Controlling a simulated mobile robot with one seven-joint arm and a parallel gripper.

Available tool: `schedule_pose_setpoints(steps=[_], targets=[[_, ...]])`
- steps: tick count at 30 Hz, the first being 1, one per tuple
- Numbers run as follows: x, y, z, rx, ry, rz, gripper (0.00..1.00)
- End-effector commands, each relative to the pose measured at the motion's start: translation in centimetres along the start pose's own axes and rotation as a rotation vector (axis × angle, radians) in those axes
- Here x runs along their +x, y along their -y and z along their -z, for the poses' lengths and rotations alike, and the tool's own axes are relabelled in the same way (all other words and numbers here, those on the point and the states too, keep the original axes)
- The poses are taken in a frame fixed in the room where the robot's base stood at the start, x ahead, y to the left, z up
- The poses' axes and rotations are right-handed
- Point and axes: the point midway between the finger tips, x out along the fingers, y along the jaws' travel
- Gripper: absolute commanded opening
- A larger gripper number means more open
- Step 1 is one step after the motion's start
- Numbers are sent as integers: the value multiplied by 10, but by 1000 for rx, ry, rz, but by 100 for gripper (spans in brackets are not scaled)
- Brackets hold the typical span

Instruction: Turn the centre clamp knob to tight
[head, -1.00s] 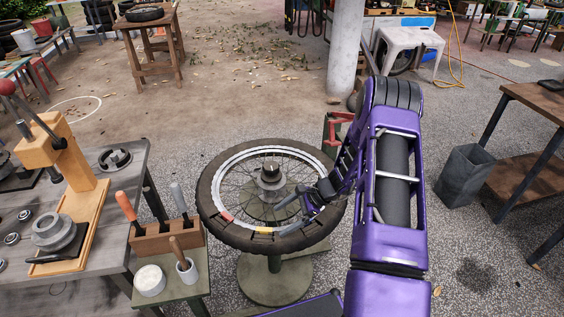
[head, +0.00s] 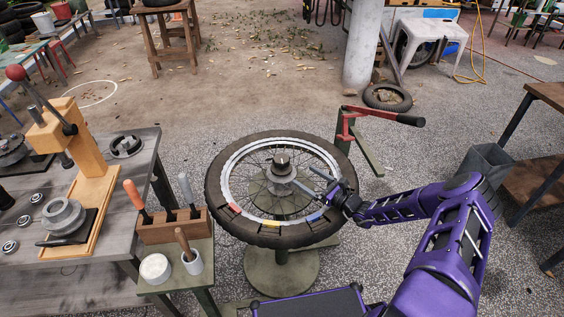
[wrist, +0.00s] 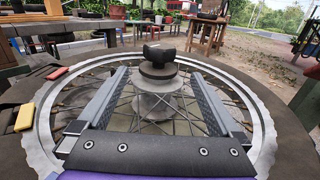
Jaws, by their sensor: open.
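The centre clamp knob (head: 282,160) is a dark knob on top of the grey hub at the middle of the wheel; it also shows in the wrist view (wrist: 159,53) as a small winged shape on a round collar. The wheel (head: 224,200) lies flat on a round green stand (head: 282,282). My gripper (head: 304,177) is open and empty over the wheel, to the right of the hub. In the wrist view its two fingers point toward the knob, one on each side, with the knob beyond the fingertips and not touched.
A red-handled lever (head: 375,114) on a green post stands behind the wheel at right. A tool stand (head: 176,228) with screwdrivers and cups is close at left, beside a grey bench (head: 140,165) with a wooden press. A grey bin (head: 488,165) stands at right.

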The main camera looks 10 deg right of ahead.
Motion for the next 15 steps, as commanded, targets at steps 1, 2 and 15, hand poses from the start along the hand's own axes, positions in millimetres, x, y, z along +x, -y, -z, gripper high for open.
schedule_pose_setpoints(steps=[1,2,15], targets=[[13,-2,1,1,0,-3,100],[20,-2,1,0,-1,-4,100],[106,-1,1,-2,-1,-3,100]])
